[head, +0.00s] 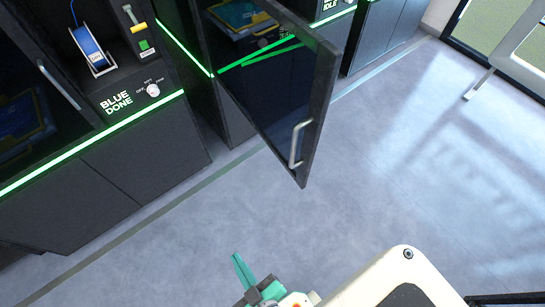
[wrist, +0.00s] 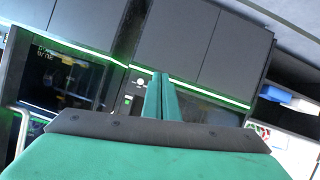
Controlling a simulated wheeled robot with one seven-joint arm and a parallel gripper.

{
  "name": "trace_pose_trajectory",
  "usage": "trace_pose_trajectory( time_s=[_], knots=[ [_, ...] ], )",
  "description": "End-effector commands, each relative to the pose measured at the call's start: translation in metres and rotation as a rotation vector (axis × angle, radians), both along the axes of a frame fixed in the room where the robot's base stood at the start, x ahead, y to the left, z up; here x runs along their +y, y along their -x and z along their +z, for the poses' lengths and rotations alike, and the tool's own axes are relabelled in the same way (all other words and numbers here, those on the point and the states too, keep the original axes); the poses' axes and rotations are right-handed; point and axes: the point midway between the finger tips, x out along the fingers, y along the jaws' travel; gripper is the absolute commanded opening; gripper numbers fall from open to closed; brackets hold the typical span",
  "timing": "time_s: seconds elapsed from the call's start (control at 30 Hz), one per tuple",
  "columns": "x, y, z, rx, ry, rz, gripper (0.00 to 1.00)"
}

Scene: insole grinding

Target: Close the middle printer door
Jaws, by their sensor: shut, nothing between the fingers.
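The middle printer door (head: 280,105) is a dark glass panel in a dark frame, standing open and swung out over the floor in the head view. Its pale bar handle (head: 298,145) is near the free edge. My gripper (head: 238,260), with teal fingers, is at the bottom of the head view, nearer to me than the door and apart from it. In the wrist view my gripper (wrist: 160,98) shows its fingers together and empty, pointing toward the dark cabinets. A dark glass panel (wrist: 70,80) with a pale handle (wrist: 20,130) shows at the left there; I cannot tell which door it is.
The left printer (head: 125,95), labelled BLUE DONE, has a blue spool (head: 90,45) and its own handle (head: 60,85). Another unit, labelled IDLE (head: 330,5), stands at the top. Open floor (head: 400,190) lies right of the door. A shelf (wrist: 290,100) holds a blue item in the wrist view.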

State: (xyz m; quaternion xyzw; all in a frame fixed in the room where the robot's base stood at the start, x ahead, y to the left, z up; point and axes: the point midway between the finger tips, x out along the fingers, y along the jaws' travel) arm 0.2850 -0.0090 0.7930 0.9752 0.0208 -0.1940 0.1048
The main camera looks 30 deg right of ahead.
Motion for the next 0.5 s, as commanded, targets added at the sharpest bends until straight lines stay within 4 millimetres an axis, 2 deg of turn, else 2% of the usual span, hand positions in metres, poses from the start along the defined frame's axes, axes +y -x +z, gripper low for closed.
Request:
trace_pose_trajectory(
  time_s=[0.03, 0.1, 0.23, 0.37, 0.5],
  knots=[
    [-0.006, -0.018, -0.010, 0.016, 0.047, -0.003, 0.00],
    [-0.018, -0.038, -0.024, 0.048, 0.115, -0.027, 0.00],
    [-0.046, -0.078, -0.037, 0.086, 0.239, -0.110, 0.00],
    [-0.076, -0.118, -0.032, 0.095, 0.348, -0.237, 0.00],
    [-0.106, -0.156, -0.008, 0.072, 0.439, -0.418, 0.00]
  ],
)
